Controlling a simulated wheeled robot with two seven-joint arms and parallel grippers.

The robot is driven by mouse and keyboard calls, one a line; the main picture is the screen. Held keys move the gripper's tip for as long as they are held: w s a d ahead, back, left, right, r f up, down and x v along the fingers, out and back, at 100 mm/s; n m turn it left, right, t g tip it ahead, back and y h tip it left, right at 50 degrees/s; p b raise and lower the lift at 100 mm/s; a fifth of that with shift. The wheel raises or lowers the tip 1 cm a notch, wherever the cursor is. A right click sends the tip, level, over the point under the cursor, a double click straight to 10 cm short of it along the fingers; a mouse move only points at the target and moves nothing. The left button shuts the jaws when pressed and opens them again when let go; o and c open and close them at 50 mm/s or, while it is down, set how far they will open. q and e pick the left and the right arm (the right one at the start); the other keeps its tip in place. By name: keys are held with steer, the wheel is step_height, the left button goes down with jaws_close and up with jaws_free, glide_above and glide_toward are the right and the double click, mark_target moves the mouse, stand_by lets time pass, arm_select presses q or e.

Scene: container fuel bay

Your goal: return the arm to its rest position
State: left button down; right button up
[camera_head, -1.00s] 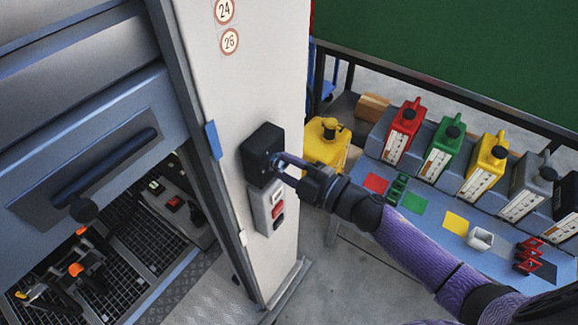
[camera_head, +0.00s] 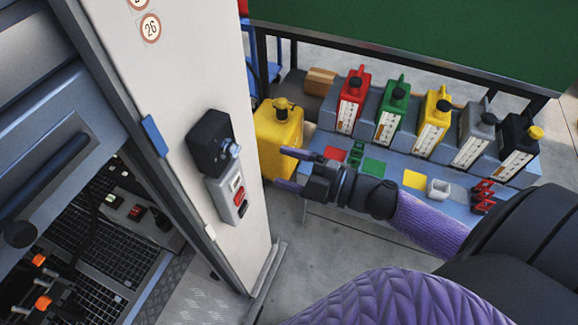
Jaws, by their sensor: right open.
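My right gripper (camera_head: 283,169) is open and empty. Its two fingers point left, in front of the large yellow canister and the left end of the blue bench. It is apart from the white wall panel with the black box (camera_head: 211,143). My right arm (camera_head: 425,222), in a purple sleeve, comes in from the right, and its upper part fills the lower right of the view. The black box has a silvery knob on its right side. My left gripper is not in view.
A blue bench (camera_head: 320,200) holds red, green, yellow, grey and black canisters (camera_head: 471,135) in a row. A large yellow canister (camera_head: 279,135) stands left of it. A grey switch box (camera_head: 228,194) sits on the white panel (camera_head: 175,75). An open bay with a grated floor lies at left.

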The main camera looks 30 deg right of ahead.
steer(key=shift+s+d, duration=0.15)
steer(key=s+d+f+m+g+h+b, duration=0.1)
steer(key=s+d+f+m+h+b, duration=0.2)
steer(key=f, duration=0.7)
steer(key=s+d+f+m+g+h+b, duration=0.1)
steer(key=f+m+h+b, duration=0.25)
steer(key=f, duration=0.65)
steer(key=s+d+f+m+g+h+b, duration=0.1)
steer(key=s+d+f+m+h+b, duration=0.3)
steer(key=f, duration=0.6)
steer(key=s+a+f+m+g+b, duration=0.2)
steer(key=s+a+f+m+g, duration=0.1)
steer(key=s+f, duration=0.8)
steer(key=s+a+f+m+g+b, duration=0.3)
steer(key=s+a+f+g, duration=0.2)
steer(key=s+f, duration=0.6)
steer(key=g, duration=0.2)
steer(key=shift+m+g+h+b, duration=0.3)
steer(key=shift+m+h, duration=0.05)
steer(key=shift+a, duration=0.1)
